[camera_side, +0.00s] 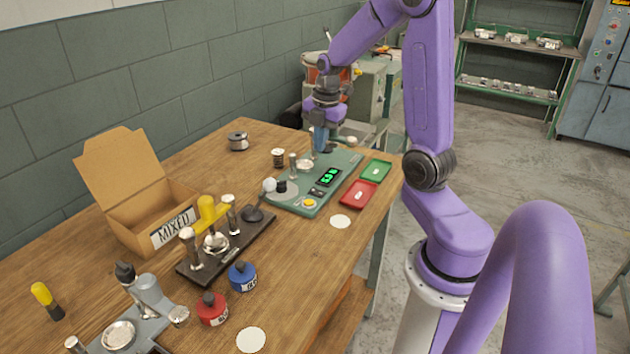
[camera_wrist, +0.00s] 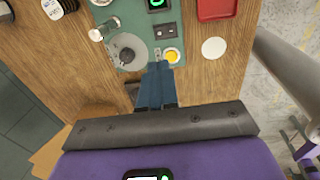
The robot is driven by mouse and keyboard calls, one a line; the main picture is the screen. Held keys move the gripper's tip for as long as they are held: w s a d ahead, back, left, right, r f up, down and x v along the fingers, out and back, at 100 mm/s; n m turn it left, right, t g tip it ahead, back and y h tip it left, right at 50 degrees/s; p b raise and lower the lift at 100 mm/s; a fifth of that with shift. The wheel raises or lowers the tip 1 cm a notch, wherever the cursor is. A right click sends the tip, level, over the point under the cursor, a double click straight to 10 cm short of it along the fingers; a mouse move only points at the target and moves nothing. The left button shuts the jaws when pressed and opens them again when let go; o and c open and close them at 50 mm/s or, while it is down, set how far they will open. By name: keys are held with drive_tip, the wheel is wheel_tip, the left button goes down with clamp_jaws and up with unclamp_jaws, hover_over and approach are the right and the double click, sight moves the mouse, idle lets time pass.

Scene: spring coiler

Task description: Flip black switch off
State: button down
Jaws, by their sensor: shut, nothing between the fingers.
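The green machine panel (camera_side: 283,204) lies on the wooden table. A small dark switch plate (camera_side: 317,192) sits on it between the green-lit display (camera_side: 328,177) and the yellow button (camera_side: 310,203). My gripper (camera_side: 320,149) is shut and empty, pointing down over the far part of the panel in the side view.
A grey dial (camera_wrist: 126,48) and metal posts stand on the panel. A red tray (camera_side: 357,194) and a green tray (camera_side: 376,170) lie to its right. A ball-ended lever (camera_side: 269,185) rises near its left end. An open carton (camera_side: 130,190) and a wire spool (camera_side: 238,141) stand leftward.

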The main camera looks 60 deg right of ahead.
sight(314, 191)
drive_tip(key=f, duration=0.4)
drive_tip(key=w+f, duration=0.1)
drive_tip(key=f, duration=0.8)
drive_tip(key=shift+w+f, duration=0.1)
drive_tip(key=shift+w, duration=0.2)
drive_tip(key=shift+f, duration=0.2)
drive_tip(key=shift+s, duration=0.15)
drive_tip(key=shift+s+r, duration=0.15)
drive_tip(key=shift+s, duration=0.5)
wheel_tip(314, 191, up, 14)
drive_tip(key=s, duration=0.1)
drive_tip(key=shift+s, duration=0.3)
idle(0.3)
drive_tip(key=shift+w, duration=0.1)
